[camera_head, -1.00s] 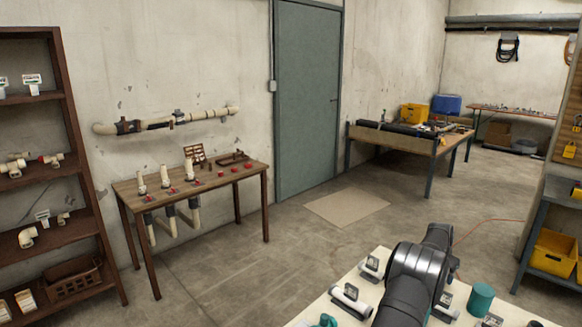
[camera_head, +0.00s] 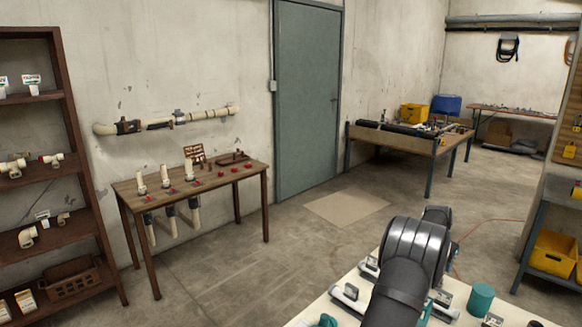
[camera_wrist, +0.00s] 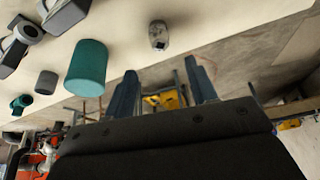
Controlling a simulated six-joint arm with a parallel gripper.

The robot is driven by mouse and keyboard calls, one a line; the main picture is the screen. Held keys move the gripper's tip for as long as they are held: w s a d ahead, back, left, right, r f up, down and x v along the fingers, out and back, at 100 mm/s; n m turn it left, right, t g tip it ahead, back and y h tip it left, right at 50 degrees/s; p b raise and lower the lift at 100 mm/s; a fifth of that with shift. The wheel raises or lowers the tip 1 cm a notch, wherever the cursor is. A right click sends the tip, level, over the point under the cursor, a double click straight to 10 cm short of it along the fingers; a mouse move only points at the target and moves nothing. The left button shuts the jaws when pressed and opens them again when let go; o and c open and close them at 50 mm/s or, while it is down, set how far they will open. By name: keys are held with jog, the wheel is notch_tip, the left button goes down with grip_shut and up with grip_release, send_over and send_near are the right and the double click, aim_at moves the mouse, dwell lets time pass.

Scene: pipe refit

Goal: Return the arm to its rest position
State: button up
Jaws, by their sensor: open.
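My arm (camera_head: 415,250) rises over the white bench at the bottom right of the head view. My gripper is not visible there; the arm hides what is behind it. In the wrist view, the two blue-grey fingers of my gripper (camera_wrist: 162,70) stand well apart, with nothing held between them. A yellow bin (camera_wrist: 165,100) shows in the background through the gap. A teal cylinder (camera_wrist: 86,67) is left of the fingers, apart from them. A small grey fitting (camera_wrist: 158,36) is beyond the fingertips.
The white bench (camera_head: 335,308) holds pipe fittings, and the teal cylinder (camera_head: 481,298) stands right of my arm. A wooden table (camera_head: 215,182) with pipes is at left, beside a brown shelf (camera_head: 85,212). A workbench (camera_head: 395,146) stands at the back.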

jog(key=x, duration=1.1)
notch_tip(320, 180, up, 5)
jog(key=shift+f, duration=0.15)
jog(key=s+d+r, duration=0.4)
jog(key=s+r, duration=0.8)
jog(key=s+a+r+m, duration=0.2)
jog(key=s+a, duration=0.4)
jog(key=s, duration=0.4)
jog(key=s+a+r+m+g, duration=0.1)
jog(key=s+a+r, duration=0.2)
jog(key=s+a, duration=0.3)
jog(key=shift+s+m+h, duration=0.3)
jog(key=shift+s+m, duration=0.1)
jog(key=shift+s, duration=1.7)
jog(key=shift+w, duration=0.1)
jog(key=w+d+f+n, duration=0.2)
jog(key=w+d, duration=0.7)
jog(key=w, duration=0.5)
jog(key=shift+w+d+f+n+t, duration=0.2)
jog(key=shift+w+n+t, duration=0.1)
jog(key=shift+w, duration=0.05)
